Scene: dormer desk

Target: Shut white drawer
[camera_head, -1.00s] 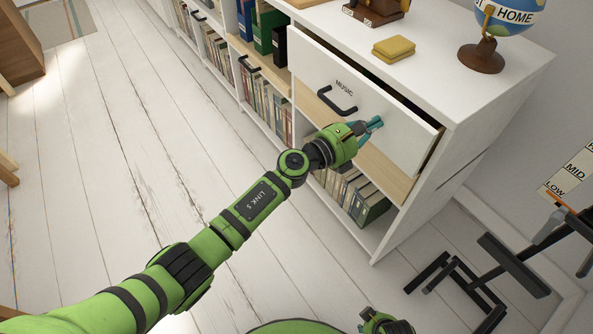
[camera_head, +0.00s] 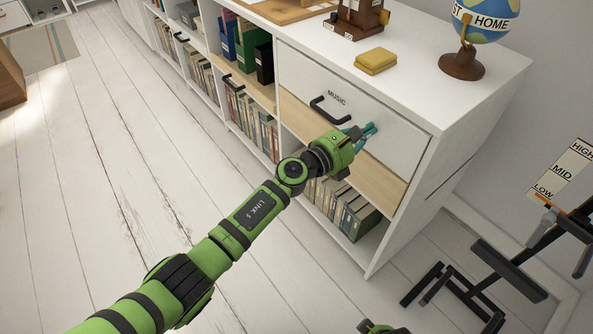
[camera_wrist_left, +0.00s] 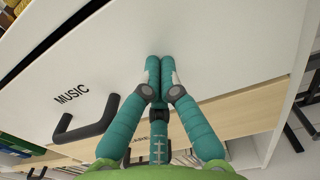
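The white drawer (camera_head: 302,74), labelled MUSIC and with a black handle (camera_head: 322,112), is in the upper part of the white cabinet. Its front looks nearly flush with the cabinet in the head view. The wrist view shows the drawer front (camera_wrist_left: 200,35) with a thin dark gap along its top edge at the upper left. My left gripper (camera_head: 369,131) is at the front, right of the handle. In the wrist view its teal fingers (camera_wrist_left: 159,68) are together and empty, tips at the white front; contact is hard to tell.
A yellow folded item (camera_head: 375,60), a globe (camera_head: 466,62) and a brown wooden object (camera_head: 358,18) stand on the cabinet top. Books (camera_head: 345,208) fill the shelf below. A black-legged stand (camera_head: 505,265) is at the right. The floor at left is clear.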

